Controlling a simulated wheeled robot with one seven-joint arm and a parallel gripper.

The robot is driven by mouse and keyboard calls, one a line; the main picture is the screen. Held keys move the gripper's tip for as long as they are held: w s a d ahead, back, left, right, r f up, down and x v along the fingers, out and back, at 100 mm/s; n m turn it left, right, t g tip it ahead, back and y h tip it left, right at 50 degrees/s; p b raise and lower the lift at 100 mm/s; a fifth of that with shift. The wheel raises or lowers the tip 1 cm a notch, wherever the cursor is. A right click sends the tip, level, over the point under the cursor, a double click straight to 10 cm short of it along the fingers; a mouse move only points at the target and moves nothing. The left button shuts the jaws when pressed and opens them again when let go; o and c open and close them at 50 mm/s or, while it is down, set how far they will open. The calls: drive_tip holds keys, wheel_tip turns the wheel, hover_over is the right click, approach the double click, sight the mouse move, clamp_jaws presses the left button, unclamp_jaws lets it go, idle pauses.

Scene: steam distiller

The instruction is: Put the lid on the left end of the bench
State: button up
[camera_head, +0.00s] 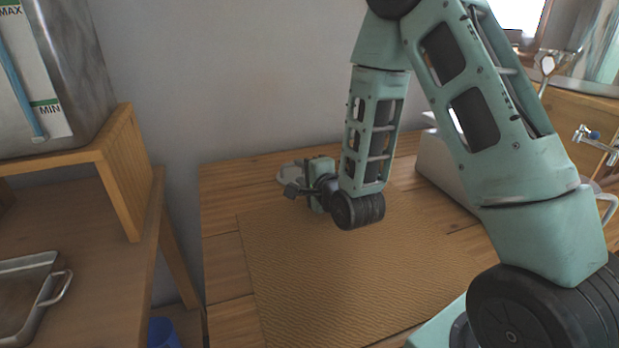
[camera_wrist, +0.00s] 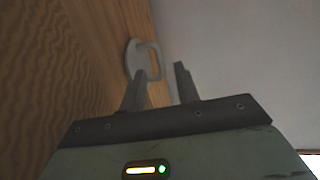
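The lid seems to be the pale grey rounded piece (camera_head: 288,173) at the far left corner of the bench (camera_head: 222,250). In the wrist view a grey piece with a loop-shaped handle (camera_wrist: 133,60) lies on the wood beside the wall, just past my fingertips. My gripper (camera_wrist: 158,82) has its two fingers apart, with nothing seen clamped between them. In the head view my gripper (camera_head: 296,190) is low over the bench's far left, beside the grey piece and partly covering it. Whether a finger touches the piece cannot be told.
A brown textured mat (camera_head: 330,285) covers the middle of the bench and is bare. A wooden shelf unit (camera_head: 75,200) with a metal tray (camera_head: 25,300) stands to the left, across a gap. A white appliance (camera_head: 440,165) stands at the back right. The wall is close behind.

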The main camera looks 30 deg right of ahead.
drive_tip(key=shift+s+r+p, duration=0.45)
drive_tip(key=shift+p, duration=1.1)
drive_tip(key=shift+s+p, duration=0.2)
drive_tip(key=shift+p, duration=1.05)
drive_tip(key=s+p, duration=0.1)
drive_tip(key=p, duration=0.2)
drive_tip(key=shift+r+p, duration=0.1)
drive_tip(key=shift+p, duration=0.2)
drive_tip(key=s+p, duration=0.1)
drive_tip(key=p, duration=0.2)
drive_tip(key=shift+s+a, duration=0.1)
